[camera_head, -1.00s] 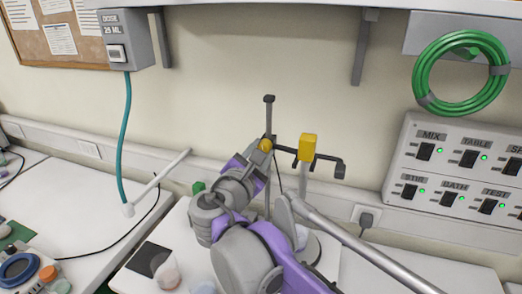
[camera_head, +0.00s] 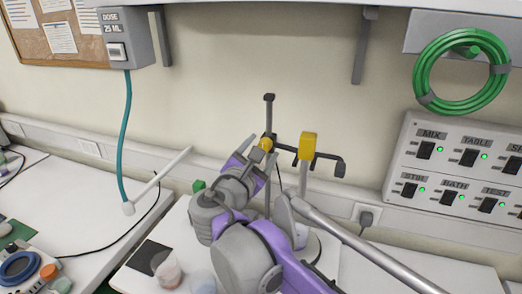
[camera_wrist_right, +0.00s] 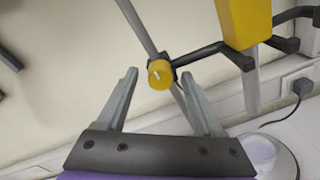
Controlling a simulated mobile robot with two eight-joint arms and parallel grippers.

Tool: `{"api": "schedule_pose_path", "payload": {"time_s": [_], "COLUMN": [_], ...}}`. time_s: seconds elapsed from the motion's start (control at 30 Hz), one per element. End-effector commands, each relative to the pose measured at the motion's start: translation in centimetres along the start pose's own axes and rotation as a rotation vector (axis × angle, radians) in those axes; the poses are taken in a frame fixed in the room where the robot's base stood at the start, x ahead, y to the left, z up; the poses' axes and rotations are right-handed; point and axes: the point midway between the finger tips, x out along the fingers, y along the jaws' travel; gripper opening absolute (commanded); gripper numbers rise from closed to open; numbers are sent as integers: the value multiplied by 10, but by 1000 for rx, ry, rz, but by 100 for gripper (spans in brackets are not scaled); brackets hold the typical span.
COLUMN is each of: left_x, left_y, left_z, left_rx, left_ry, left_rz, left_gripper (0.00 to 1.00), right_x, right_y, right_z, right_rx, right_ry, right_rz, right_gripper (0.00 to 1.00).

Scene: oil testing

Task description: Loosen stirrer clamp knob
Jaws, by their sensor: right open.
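The yellow clamp knob (camera_head: 265,144) with a pale pointer line is on the stirrer stand's upright rod (camera_head: 268,112). It also shows in the right wrist view (camera_wrist_right: 160,74). A dark clamp arm (camera_head: 328,157) runs right from it and carries the yellow stirrer motor (camera_head: 307,146). My right gripper (camera_head: 252,146) is open and empty just left of the knob in the head view. In the wrist view its fingertips (camera_wrist_right: 159,73) are on either side of the knob, with visible gaps. I cannot tell how far the knob lies beyond the tips. My left gripper is not in view.
A switch panel (camera_head: 457,170) and green coiled hose (camera_head: 460,75) are on the wall at right. A dosing box (camera_head: 126,40) with a teal hose is at upper left. A pale rod (camera_head: 160,181) juts out left of the stand. The left bench has free room.

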Motion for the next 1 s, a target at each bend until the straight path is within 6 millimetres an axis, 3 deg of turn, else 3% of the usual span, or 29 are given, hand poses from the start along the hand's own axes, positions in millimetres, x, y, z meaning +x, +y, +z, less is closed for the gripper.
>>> {"api": "schedule_pose_path", "payload": {"time_s": [0.17, 0.63, 0.8, 1.0], "left_x": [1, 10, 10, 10], "left_y": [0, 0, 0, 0], "left_z": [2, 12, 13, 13], "left_rx": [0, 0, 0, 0], "left_ry": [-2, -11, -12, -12], "left_rz": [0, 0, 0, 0], "left_gripper": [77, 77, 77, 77], "right_x": [-10, -95, -107, -108], "right_y": [0, 0, 0, 0], "right_z": [-1, -1, 0, 0], "right_rx": [0, 0, 0, 0], "right_ry": [1, 3, 1, 0], "right_rz": [1, 3, 1, 0], "right_gripper": [68, 68, 68, 68]}}
